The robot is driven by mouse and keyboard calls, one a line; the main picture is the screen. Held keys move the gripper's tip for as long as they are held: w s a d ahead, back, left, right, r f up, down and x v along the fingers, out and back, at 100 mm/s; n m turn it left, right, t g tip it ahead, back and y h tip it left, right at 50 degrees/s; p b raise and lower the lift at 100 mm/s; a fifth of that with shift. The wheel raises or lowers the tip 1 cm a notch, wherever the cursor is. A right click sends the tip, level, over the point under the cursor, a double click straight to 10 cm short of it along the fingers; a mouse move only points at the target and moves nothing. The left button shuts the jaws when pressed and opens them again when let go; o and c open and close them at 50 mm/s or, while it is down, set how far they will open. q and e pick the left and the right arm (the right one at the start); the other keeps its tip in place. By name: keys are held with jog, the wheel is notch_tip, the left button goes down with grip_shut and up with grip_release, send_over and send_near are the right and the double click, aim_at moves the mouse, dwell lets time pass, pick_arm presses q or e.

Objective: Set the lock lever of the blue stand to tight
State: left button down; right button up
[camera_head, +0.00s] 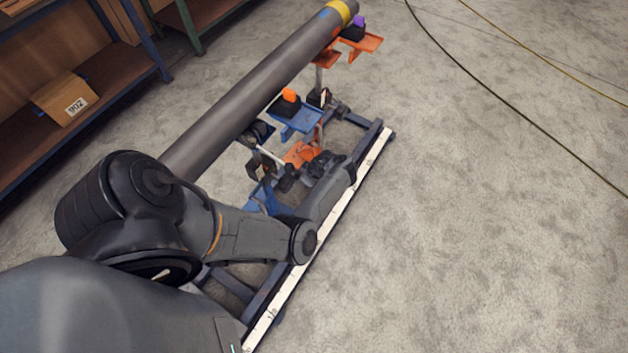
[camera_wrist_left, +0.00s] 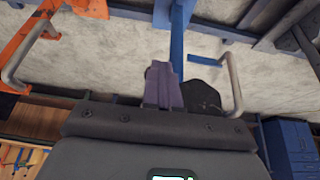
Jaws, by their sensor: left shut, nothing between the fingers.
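The blue stand shows in the head view as a blue tray (camera_head: 300,121) under the pipe, beside the rail frame. In the left wrist view a blue post (camera_wrist_left: 178,42) runs up from just beyond my fingertips. I cannot make out the lock lever or its setting for certain. My left gripper (camera_head: 287,178) is low among the stand parts in the head view, partly hidden by the clutter there. In the left wrist view my left gripper (camera_wrist_left: 163,75) is shut and empty, its fingertips in front of the post. I cannot tell whether they touch it. My right gripper is out of view.
The long grey pipe (camera_head: 255,100) slants above the work area. Orange stand parts (camera_head: 300,153) are close to my gripper, and another orange tray (camera_head: 362,43) stands farther along. A white-edged rail (camera_head: 340,210) borders the right side.

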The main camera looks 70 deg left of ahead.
pick_arm(q)
jog(key=b+x, duration=0.1)
jog(key=x, duration=0.1)
jog(key=shift+w+f, duration=0.1)
jog(key=shift+f, duration=0.25)
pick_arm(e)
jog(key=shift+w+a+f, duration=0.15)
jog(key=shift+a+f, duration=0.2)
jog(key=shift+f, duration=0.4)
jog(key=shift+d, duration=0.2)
